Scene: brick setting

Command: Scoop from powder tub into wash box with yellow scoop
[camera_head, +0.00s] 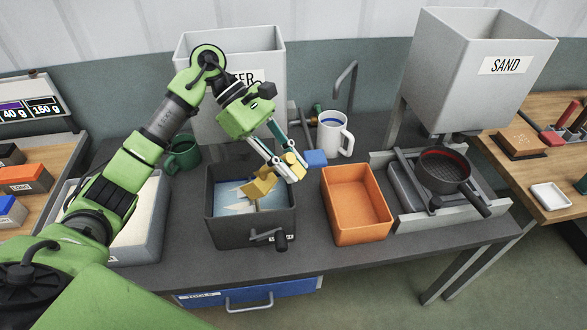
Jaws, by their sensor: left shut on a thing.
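My left gripper (291,171) is shut on the yellow scoop (262,186). It holds the scoop over the dark wash box (211,224), with the scoop head tilted down. A small blue block (316,158) shows just right of the fingers; I cannot tell whether it belongs to the scoop. The wash box has a pale blue inside with whitish patches, and a crank handle at its front. I cannot tell whether the scoop holds powder. A grey tub (155,240) with pale powder stands at the left, partly hidden by my left arm. My right gripper is not in view.
An orange tub (357,205) stands right of the wash box. Behind are a green mug (183,155), a white mug (333,138) and a tap. A black pan (444,172) and a SAND hopper (478,75) are at the right. Another hopper stands behind my arm.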

